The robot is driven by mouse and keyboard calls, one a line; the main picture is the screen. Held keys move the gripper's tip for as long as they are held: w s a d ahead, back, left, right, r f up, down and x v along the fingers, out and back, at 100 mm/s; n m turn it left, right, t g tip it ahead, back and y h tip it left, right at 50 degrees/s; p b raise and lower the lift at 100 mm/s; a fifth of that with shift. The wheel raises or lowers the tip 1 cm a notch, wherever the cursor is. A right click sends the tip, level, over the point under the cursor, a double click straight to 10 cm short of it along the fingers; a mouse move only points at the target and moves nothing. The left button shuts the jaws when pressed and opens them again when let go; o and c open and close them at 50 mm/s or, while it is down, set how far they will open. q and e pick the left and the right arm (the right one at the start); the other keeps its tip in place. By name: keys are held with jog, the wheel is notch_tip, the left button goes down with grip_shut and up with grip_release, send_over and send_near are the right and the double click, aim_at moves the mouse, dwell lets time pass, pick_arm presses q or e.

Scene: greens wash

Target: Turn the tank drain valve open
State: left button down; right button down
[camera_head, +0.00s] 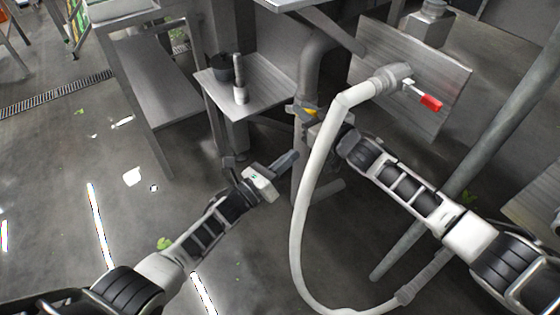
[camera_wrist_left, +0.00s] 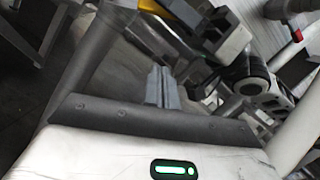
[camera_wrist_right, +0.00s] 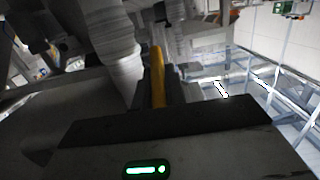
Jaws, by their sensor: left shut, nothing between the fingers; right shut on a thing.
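The drain valve's yellow handle (camera_head: 303,111) is on the grey vertical pipe (camera_head: 317,65) under the tank. My right gripper (camera_head: 314,122) is at this handle, partly hidden behind the white hose. In the right wrist view the yellow handle (camera_wrist_right: 157,75) stands between its fingers, which are shut on it. My left gripper (camera_head: 287,160) is shut and empty, below the valve and apart from it. In the left wrist view its closed fingers (camera_wrist_left: 158,85) show, with the yellow handle (camera_wrist_left: 183,12) beyond at the top. The exact handle angle is hard to tell.
A white hose (camera_head: 305,190) loops down in front of my right gripper. A red-handled valve (camera_head: 430,102) sits by a steel panel (camera_head: 450,75) on the right. A steel shelf (camera_head: 265,85) holds a dark cup and a cylinder. Open floor lies at lower left.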

pick_arm(q)
jog(key=w+d+r, duration=0.2)
jog(key=w+r, duration=0.2)
jog(key=w, duration=0.1)
jog(key=shift+d+r, duration=0.3)
jog(key=shift+d, duration=0.05)
dwell(0.5)
jog(key=shift+w, duration=0.1)
